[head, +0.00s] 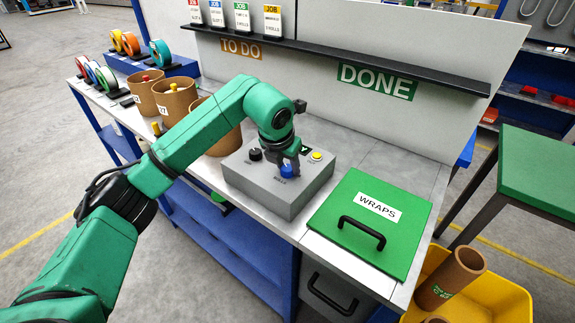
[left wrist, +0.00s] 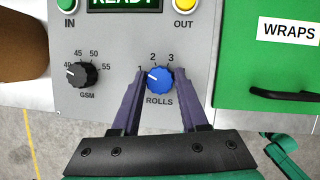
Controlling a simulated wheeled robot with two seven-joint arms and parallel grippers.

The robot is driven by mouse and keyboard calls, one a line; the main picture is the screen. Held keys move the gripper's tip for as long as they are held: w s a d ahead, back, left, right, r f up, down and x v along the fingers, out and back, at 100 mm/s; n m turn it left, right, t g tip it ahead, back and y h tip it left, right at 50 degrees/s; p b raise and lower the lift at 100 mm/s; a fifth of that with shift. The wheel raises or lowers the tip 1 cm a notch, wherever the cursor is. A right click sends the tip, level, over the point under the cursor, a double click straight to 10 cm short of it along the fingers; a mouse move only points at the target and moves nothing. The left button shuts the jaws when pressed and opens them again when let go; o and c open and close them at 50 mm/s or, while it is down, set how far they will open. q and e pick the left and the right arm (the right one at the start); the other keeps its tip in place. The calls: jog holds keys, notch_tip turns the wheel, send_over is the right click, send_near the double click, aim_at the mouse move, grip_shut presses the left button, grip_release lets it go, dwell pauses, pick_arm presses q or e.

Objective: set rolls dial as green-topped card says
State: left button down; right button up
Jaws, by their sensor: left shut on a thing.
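The blue rolls dial (left wrist: 159,80) is on the grey control box (head: 245,179), with marks 1, 2 and 3 around its top. Its white pointer mark points up-left, toward the 1. My left gripper (left wrist: 160,100) is shut on this dial, one finger on each side; in the head view the dial (head: 287,172) shows just under the gripper. The green-topped card (head: 241,17) stands on the black shelf in the head view, among other JOB cards; its small print is too small to read. My right gripper is not in view.
Left of the rolls dial is a black GSM dial (left wrist: 83,75). A green IN button, a READY display (left wrist: 124,4) and a yellow OUT button (left wrist: 184,5) lie above. A green WRAPS lid (head: 350,241) with a black handle is right of the box; brown tubs (head: 175,98) stand left.

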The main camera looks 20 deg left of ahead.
pick_arm(q)
jog(key=m+h+b, duration=0.1)
jog(key=m, duration=0.2)
jog(key=shift+a, duration=0.1)
jog(key=m+h, duration=0.1)
jog(key=m, duration=0.1)
jog(key=m+g, duration=0.1)
jog(key=m, duration=0.2)
jog(key=shift+r+h, duration=0.15)
jog(key=shift+h, duration=0.25)
jog(key=shift+w+g, duration=0.1)
jog(key=shift+g, duration=0.2)
jog(key=shift+c, duration=2.1)
grip_release()
jog(key=shift+a, duration=0.1)
jog(key=b+v, duration=0.1)
jog(key=v, duration=1.3)
jog(key=shift+r+b, duration=0.25)
jog(key=shift+b, duration=0.1)
